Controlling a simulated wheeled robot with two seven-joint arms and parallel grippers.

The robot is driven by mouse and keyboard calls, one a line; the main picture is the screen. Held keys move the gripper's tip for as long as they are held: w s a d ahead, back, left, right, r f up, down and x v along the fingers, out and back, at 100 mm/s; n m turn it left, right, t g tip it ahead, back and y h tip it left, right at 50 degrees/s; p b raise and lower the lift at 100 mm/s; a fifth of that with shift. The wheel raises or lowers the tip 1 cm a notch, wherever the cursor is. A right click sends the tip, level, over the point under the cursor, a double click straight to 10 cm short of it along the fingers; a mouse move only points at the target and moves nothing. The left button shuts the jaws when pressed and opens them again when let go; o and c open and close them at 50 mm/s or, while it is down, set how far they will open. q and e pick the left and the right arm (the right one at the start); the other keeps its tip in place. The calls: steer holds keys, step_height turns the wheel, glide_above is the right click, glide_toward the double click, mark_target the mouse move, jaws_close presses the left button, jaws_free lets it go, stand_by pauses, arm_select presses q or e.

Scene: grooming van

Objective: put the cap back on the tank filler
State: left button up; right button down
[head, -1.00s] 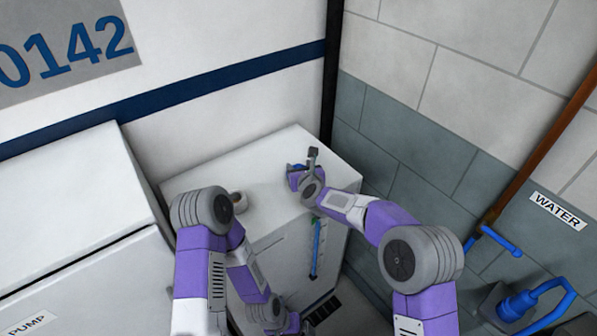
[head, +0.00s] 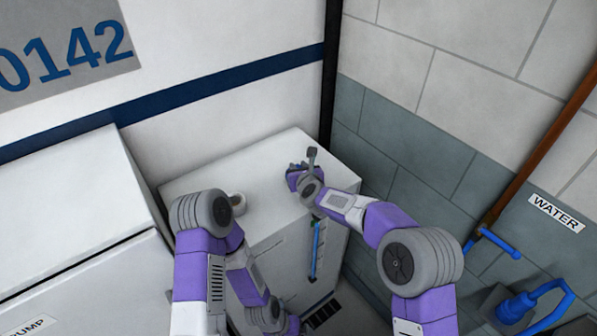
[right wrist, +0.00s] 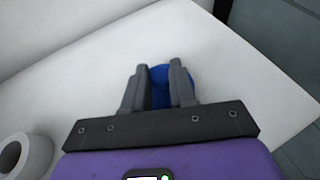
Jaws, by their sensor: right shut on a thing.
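The tank (head: 265,185) is a white box with a flat top in the corner. Its filler (head: 238,203) is a short pale round neck on that top, partly behind my left arm in the head view. It is an open ring at the lower left of the right wrist view (right wrist: 24,158). My right gripper (right wrist: 160,80) is shut on the blue cap (right wrist: 160,92), over the tank top and to the right of the filler, apart from it. In the head view my right gripper (head: 301,174) largely hides the cap. I cannot tell the cap's height above the top. My left gripper is out of sight.
A blue sight tube (head: 317,250) runs down the tank's front. A white cabinet (head: 70,210) stands at left. A brown pipe (head: 540,155) and blue water fittings (head: 520,305) are on the right wall. The tank top around the filler is otherwise clear.

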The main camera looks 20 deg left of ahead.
step_height(320, 180, up, 8)
steer(key=p, duration=0.3)
steer(key=s+a+r+n+g+y+b, duration=0.2)
steer(key=s+a+n+g+y+b, duration=0.35)
steer(key=s+a, duration=0.9)
steer(key=shift+n+t, duration=0.25)
steer(key=shift+t, duration=0.1)
steer(key=shift+s+d+f+b, duration=0.2)
steer(key=shift+s+f+b, duration=0.05)
steer(key=shift+f+b, duration=0.85)
steer(key=shift+s+d+f+b, duration=0.15)
steer(key=shift+s+f+b, duration=0.05)
steer(key=shift+f+b, duration=0.9)
steer(key=shift+s+d+f+b, duration=0.2)
steer(key=shift+s+f+b, duration=0.05)
steer(key=shift+f+b, duration=0.8)
steer(key=shift+f, duration=0.1)
steer(key=shift+p, duration=0.4)
steer(key=shift+f, duration=0.15)
steer(key=shift+c, duration=1.8)
jaws_free()
